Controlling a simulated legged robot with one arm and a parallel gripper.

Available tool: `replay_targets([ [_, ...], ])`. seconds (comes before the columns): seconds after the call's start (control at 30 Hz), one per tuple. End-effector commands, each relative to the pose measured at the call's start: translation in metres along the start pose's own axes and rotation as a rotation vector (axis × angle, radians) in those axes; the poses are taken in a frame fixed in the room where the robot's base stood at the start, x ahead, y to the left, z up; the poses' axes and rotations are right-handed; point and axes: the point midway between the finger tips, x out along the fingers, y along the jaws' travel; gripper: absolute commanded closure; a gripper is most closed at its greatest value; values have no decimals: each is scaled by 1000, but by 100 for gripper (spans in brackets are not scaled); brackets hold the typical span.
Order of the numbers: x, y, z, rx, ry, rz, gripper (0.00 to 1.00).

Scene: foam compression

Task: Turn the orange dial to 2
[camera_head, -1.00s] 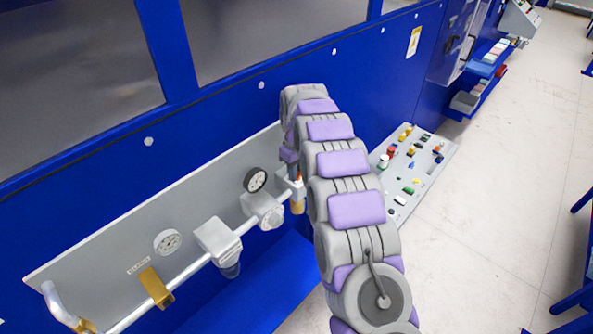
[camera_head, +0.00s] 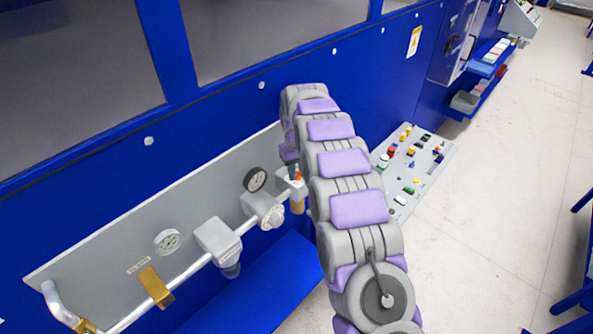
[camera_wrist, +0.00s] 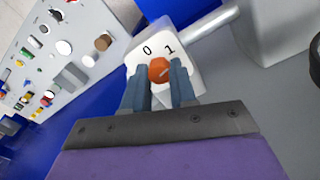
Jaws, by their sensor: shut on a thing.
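The orange dial (camera_wrist: 159,70) sits on a white box face (camera_wrist: 189,78) in the wrist view, with the printed numbers 0 and 1 showing above it. A light pointer mark on the dial leans toward the 1. A 2 is not visible. My gripper (camera_wrist: 161,82) has its two blue-grey fingers on either side of the dial and is shut on it. In the head view my arm hides the gripper, and a small orange-red spot of the dial (camera_head: 298,173) shows beside the arm.
A grey panel with a pipe (camera_head: 187,277), gauges (camera_head: 168,242) and a valve block (camera_head: 217,241) runs along the blue wall. A sloped control panel (camera_head: 419,165) with several coloured buttons and knobs lies to the right of my arm. The floor at right is open.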

Motion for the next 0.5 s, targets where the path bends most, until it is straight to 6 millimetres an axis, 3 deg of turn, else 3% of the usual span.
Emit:
replay_targets([
  [0.5,-1,-2,0,472,1,-1,100],
])
